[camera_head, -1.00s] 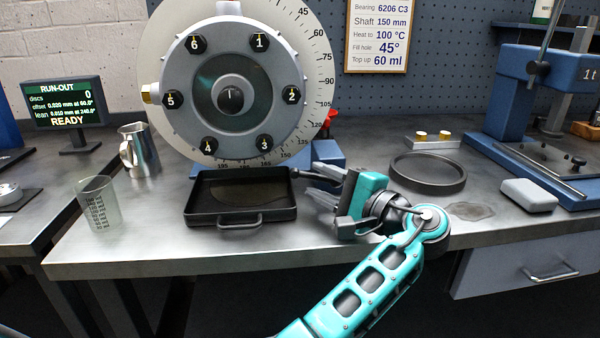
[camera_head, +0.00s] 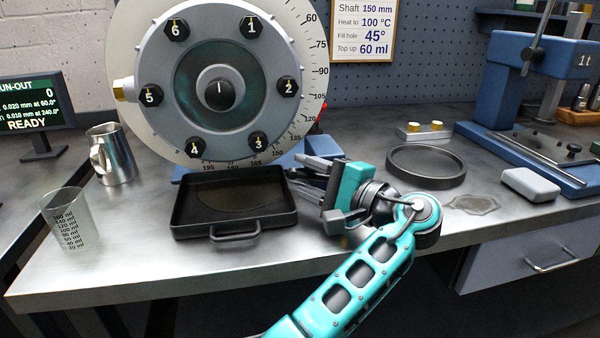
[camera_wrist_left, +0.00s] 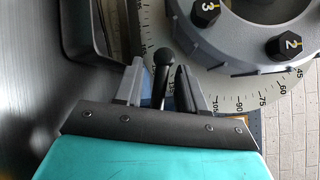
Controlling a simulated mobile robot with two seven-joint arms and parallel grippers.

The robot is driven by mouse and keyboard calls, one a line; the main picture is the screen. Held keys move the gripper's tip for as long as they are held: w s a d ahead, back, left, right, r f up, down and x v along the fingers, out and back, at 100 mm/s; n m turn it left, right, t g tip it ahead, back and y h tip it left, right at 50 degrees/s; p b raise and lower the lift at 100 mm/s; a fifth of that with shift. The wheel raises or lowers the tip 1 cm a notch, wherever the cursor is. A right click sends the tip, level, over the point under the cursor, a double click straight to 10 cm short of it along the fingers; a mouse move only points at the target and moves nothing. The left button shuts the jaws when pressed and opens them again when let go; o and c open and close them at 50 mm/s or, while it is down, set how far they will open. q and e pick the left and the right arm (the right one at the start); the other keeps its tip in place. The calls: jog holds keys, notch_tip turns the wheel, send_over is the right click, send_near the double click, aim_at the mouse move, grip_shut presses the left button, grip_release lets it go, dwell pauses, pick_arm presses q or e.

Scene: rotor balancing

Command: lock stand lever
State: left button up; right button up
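The rotor stand carries a large grey disc (camera_head: 219,150) with numbered black bolts and a degree scale; its blue base (camera_head: 314,148) shows behind my left gripper (camera_head: 306,174). In the left wrist view a black lever with a round knob (camera_wrist_left: 163,57) stands between the two grey fingers of my left gripper (camera_wrist_left: 160,87). The fingers are apart, with a narrow gap visible on each side of the lever. In the head view the lever is mostly hidden among the fingers. My right gripper is not in view.
A black tray (camera_head: 240,226) lies just left of my gripper, below the disc. A measuring beaker (camera_head: 67,220) and metal jug (camera_head: 112,155) stand left. A black ring dish (camera_head: 426,179), grey block (camera_head: 530,184) and blue press (camera_head: 497,105) are right.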

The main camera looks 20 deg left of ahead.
pick_arm(q)
jog(key=shift+c, duration=0.2)
grip_shut()
dwell(0.4)
